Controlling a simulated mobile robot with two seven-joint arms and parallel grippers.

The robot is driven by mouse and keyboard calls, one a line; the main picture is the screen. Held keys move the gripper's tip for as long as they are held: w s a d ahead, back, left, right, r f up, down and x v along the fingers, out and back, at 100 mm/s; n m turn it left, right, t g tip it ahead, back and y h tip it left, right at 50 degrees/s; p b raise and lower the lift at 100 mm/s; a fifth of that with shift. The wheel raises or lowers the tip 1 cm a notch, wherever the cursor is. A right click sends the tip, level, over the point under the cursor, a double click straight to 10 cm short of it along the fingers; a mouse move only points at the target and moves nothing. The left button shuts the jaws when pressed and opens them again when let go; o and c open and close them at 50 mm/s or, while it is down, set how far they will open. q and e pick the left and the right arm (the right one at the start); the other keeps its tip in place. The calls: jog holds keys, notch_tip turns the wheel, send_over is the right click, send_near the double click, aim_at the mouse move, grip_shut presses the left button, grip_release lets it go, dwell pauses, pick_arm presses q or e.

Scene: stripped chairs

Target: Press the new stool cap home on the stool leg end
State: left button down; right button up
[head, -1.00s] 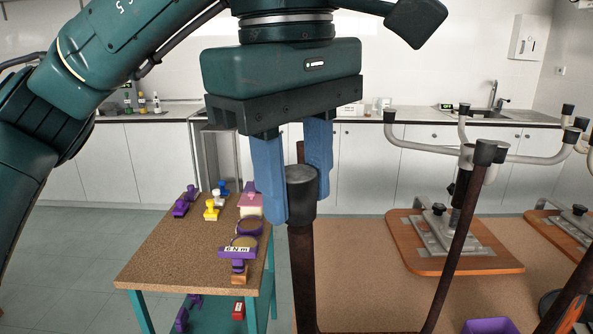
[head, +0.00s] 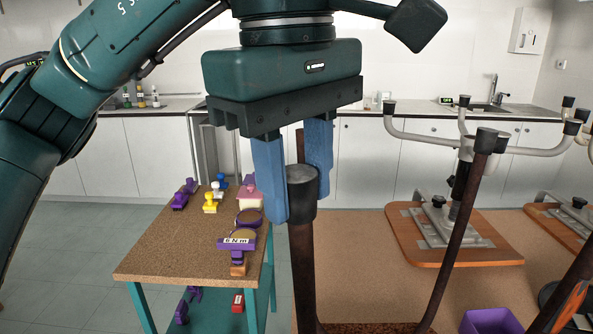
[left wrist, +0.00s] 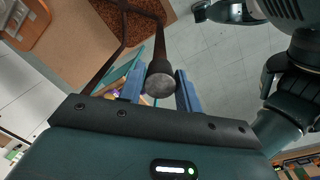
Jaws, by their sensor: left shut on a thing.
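The black stool cap (head: 302,192) sits over the top of the upright brown stool leg (head: 303,275) in the head view; how far down it sits I cannot tell. My left gripper (head: 296,185) points down with its blue fingers on either side of the cap, shut on it. In the left wrist view the cap's round grey end (left wrist: 160,84) lies between the fingers, with the leg (left wrist: 160,48) running away behind it. My right gripper is not in view.
Another stool leg (head: 455,240) with a dark cap (head: 486,140) leans up at the right. A cork-topped table (head: 160,255) at the left bears purple, yellow and blue tools. A purple bin (head: 490,321) is at the lower right. Upturned chair parts (head: 455,250) stand behind.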

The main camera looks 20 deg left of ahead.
pick_arm(q)
jog(key=shift+f+b, duration=0.4)
jog(key=shift+f, duration=0.15)
jog(key=shift+f+b, duration=0.65)
jog(key=shift+f, duration=0.25)
jog(key=c, duration=0.9)
grip_release()
jog(key=shift+w, duration=0.1)
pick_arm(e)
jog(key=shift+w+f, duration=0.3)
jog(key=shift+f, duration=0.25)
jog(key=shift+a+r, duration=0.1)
